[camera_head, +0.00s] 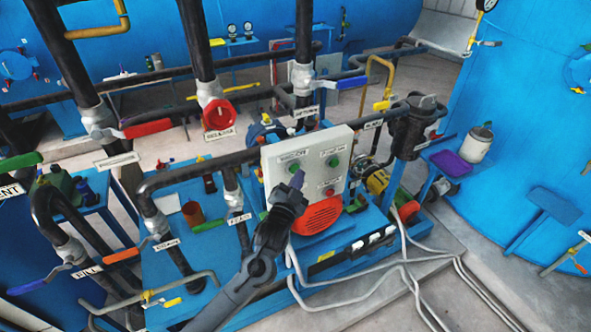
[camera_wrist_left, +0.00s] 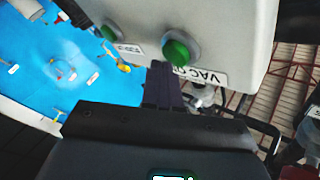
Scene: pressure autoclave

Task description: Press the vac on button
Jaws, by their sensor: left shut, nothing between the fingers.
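The control box (camera_head: 313,150) is a pale grey panel with two green buttons and a red one. The vac on button (camera_head: 294,168) is the green one at its upper left. In the left wrist view the vac on button (camera_wrist_left: 179,51) shows beside its VAC label (camera_wrist_left: 207,77), which is partly hidden and upside down. My left gripper (camera_head: 297,180) is shut and empty, with its dark fingertips just below the button in the head view. In the wrist view the fingertips (camera_wrist_left: 160,72) overlap the button's edge; I cannot tell whether they touch it. My right gripper is out of view.
The other green button (camera_head: 334,161) and the red button (camera_head: 329,192) sit close by on the panel. Black pipes run left and behind the box. A red-orange round part (camera_head: 317,216) lies below it. Pale hoses (camera_head: 402,258) trail on the floor at right.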

